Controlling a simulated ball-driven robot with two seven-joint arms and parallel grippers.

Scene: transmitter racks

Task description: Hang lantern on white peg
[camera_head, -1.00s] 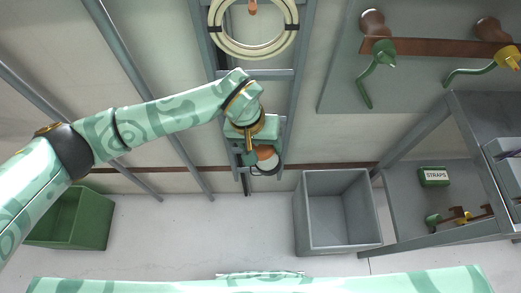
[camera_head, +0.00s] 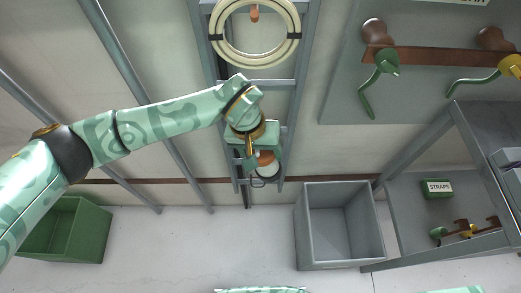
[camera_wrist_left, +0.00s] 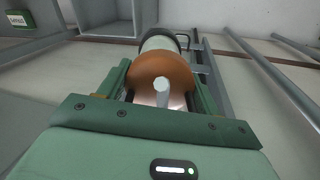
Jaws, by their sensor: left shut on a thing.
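The lantern (camera_head: 268,169), with an orange-brown part, a pale body and a dark wire loop, is at the tip of my left gripper (camera_head: 251,158) in the head view, in front of the ladder-like rack. My left gripper is shut on it. In the left wrist view the lantern's orange-brown dome (camera_wrist_left: 163,68) sits between the green fingers (camera_wrist_left: 161,92); a short pale rod stands in front of it, and I cannot tell what it belongs to. I cannot make out a white peg in either view. My right gripper is not in view.
A cream coil (camera_head: 255,58) hangs on the rack (camera_head: 305,60). A grey panel (camera_head: 345,90) with brown pegs and hooks is upper right. Below stand a grey bin (camera_head: 303,235), a green bin (camera_head: 60,250) and a shelf with a STRAPS box (camera_head: 437,189). Slanted poles (camera_head: 125,65) cross the left.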

